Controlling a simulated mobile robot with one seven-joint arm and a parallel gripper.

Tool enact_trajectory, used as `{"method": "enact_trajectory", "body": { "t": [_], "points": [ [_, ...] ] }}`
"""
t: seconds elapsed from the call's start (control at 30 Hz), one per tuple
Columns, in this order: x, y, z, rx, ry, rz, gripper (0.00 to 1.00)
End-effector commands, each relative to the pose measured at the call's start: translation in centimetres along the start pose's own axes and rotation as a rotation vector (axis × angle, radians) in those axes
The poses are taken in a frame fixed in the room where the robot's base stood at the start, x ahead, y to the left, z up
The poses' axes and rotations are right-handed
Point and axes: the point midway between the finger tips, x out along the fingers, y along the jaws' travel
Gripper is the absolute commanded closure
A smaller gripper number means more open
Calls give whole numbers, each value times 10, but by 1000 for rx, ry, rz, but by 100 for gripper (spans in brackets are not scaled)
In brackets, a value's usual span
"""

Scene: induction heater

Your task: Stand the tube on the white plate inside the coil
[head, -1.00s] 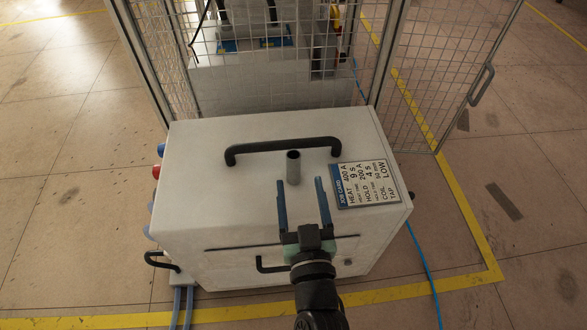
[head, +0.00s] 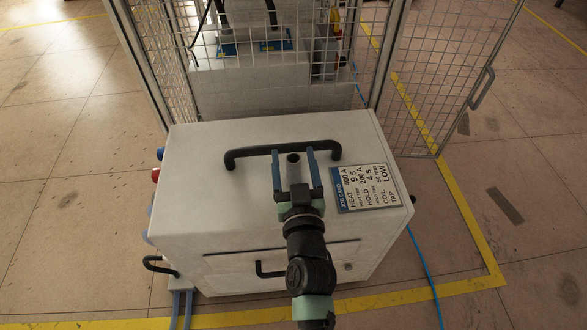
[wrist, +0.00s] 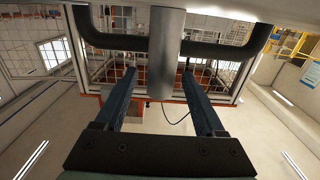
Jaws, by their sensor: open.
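The tube (head: 293,158) is a grey metal cylinder with a dark open top, upright on the white cabinet. My gripper (head: 293,152) is open, with its two blue fingers on either side of the tube. In the wrist view the tube (wrist: 166,50) rises between the fingers (wrist: 159,74), with a gap visible on each side. My gripper hides the tube's lower part in the head view. I cannot make out the coil or the white plate; a blue panel (head: 228,49) shows behind the mesh.
The white cabinet (head: 190,190) has a black handle (head: 240,157) close behind the tube. A job card (head: 365,187) lies right of my gripper. A wire mesh cage (head: 280,95) stands behind, with its mesh door (head: 440,75) swung out at the right.

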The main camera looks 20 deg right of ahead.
Motion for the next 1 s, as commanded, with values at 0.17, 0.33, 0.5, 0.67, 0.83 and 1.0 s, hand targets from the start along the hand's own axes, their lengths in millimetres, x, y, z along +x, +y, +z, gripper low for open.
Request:
{"method": "enact_trajectory", "body": {
  "t": [0.17, 0.33, 0.5, 0.67, 0.83, 1.0],
  "points": [
    [0, 0, 0, 0, 0, 0, 46],
    [0, 0, 0, 0, 0, 0, 77],
    [0, 0, 0, 0, 0, 0, 100],
    [0, 0, -1, 0, 2, 0, 100],
    [0, 0, -2, 0, 2, 0, 100],
    [0, 0, -15, 1, 3, 0, 100]
  ]
}}
